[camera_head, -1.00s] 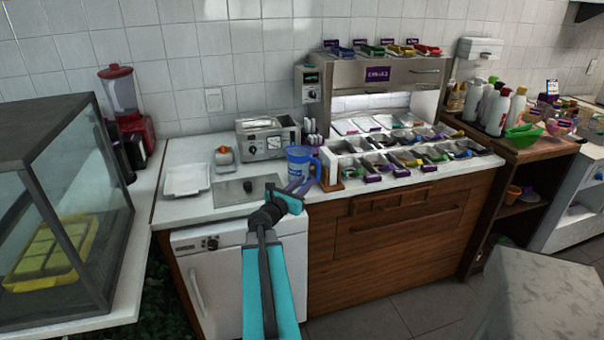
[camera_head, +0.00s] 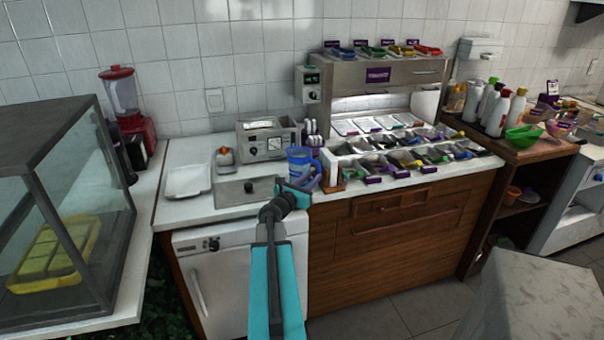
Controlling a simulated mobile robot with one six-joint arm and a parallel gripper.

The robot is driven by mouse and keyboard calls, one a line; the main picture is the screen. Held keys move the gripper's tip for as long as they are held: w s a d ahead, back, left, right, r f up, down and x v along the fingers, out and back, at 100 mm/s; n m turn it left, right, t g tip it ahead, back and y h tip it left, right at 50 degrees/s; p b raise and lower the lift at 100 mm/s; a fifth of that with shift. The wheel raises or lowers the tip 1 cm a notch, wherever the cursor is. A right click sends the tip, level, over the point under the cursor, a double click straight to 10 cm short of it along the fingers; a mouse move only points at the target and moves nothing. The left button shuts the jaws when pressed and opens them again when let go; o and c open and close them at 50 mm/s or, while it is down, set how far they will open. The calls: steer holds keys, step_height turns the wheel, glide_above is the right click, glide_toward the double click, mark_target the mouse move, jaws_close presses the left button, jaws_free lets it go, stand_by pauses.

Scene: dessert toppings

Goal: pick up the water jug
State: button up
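The water jug (camera_head: 299,160) is a blue translucent jug with a paler print. It stands upright on the white counter (camera_head: 237,212), near the front edge and left of the topping station. Its handle is on the right side. My gripper (camera_head: 302,183) is at the lower front of the jug, close to the handle, and overlaps it in the picture. The fingers are small and partly blend with the jug, so I cannot tell whether they touch it or how far apart they are.
A toaster-like steel appliance (camera_head: 268,140) stands behind the jug. A white tray (camera_head: 187,181) and a small orange-topped item (camera_head: 224,157) are to the left. The topping station (camera_head: 372,110) with several small bins is close on the right. A glass case (camera_head: 60,200) stands at far left.

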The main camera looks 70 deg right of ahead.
steer(key=shift+s+d, duration=0.2)
steer(key=shift+d, duration=1)
steer(key=shift+c, duration=0.3)
jaws_close()
stand_by(0.5)
steer(key=shift+r, duration=0.15)
